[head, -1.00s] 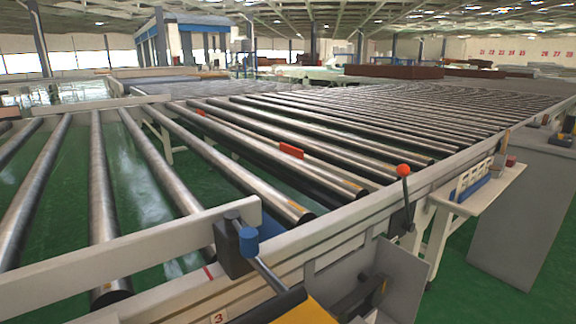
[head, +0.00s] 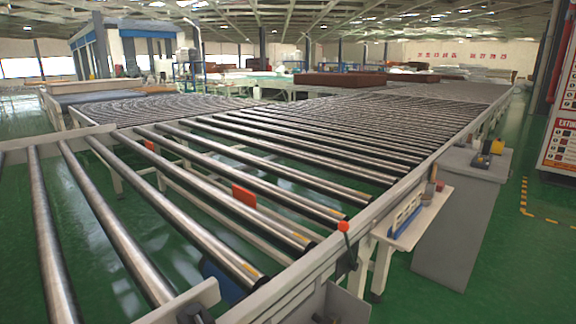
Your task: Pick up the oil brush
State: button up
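I cannot pick out the oil brush for certain. A small brownish item (head: 429,194) with a thin upright part stands at the far end of a white side shelf (head: 420,224), and it is too small to tell what it is. A blue item in a white rack (head: 405,213) is on the same shelf. A grey cabinet (head: 450,225) just beyond carries a dark item (head: 481,160) and a yellow item (head: 497,147). My gripper is not in view.
A long roller conveyor (head: 230,190) fills the left and middle. A sign board (head: 563,140) stands at the far right. Green floor (head: 500,270) is open at the right.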

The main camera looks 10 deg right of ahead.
aim_at(432, 180)
jog(key=i+l+z, duration=0.4)
jog(key=i+z, duration=0.4)
jog(key=i, duration=0.2)
